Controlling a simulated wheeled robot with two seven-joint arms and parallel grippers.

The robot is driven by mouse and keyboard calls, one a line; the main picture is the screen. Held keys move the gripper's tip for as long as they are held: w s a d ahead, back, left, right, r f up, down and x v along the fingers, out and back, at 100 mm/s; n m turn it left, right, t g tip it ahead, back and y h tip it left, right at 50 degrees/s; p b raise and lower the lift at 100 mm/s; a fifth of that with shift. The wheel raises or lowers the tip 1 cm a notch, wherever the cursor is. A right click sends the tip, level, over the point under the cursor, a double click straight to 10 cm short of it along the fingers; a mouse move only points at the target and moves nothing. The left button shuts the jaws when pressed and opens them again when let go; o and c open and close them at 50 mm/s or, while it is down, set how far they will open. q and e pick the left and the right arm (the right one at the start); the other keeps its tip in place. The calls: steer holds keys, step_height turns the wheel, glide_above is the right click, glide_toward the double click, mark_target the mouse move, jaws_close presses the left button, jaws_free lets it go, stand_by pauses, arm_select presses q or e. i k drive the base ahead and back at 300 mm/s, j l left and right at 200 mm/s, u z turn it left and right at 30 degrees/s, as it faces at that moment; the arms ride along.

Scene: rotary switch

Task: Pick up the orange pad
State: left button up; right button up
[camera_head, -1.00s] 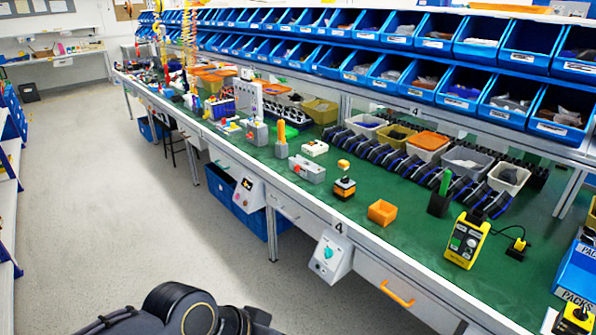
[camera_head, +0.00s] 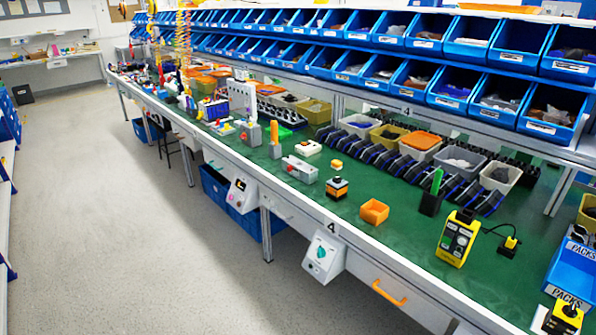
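I cannot tell for sure which thing is the orange pad. An open orange box (camera_head: 374,212) sits on the green bench top (camera_head: 300,228) near its front edge. Left of it stands a small block with an orange band (camera_head: 337,187), with a small yellow-orange piece (camera_head: 336,164) behind it. A flat orange piece (camera_head: 424,140) lies on a bin at the back. A slim orange upright piece (camera_head: 274,131) stands on a grey block farther left. Neither of my grippers is in view.
Rows of blue bins (camera_head: 455,90) line the back of the bench. A yellow control box (camera_head: 458,238) with a cable stands at the right, beside a black holder (camera_head: 431,200). A switch box (camera_head: 322,257) hangs on the bench front. The grey floor (camera_head: 130,220) at the left is clear.

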mark_target(335, 164)
steer(key=i+j, duration=0.2)
steer(key=i, duration=0.35)
steer(key=i+j, duration=0.15)
steer(key=i, duration=0.4)
steer(key=i+j, duration=0.2)
steer(key=i, duration=0.3)
steer(key=i+j+u, duration=0.1)
steer(key=i, duration=0.45)
steer(key=i+j, duration=0.2)
steer(key=i, duration=0.35)
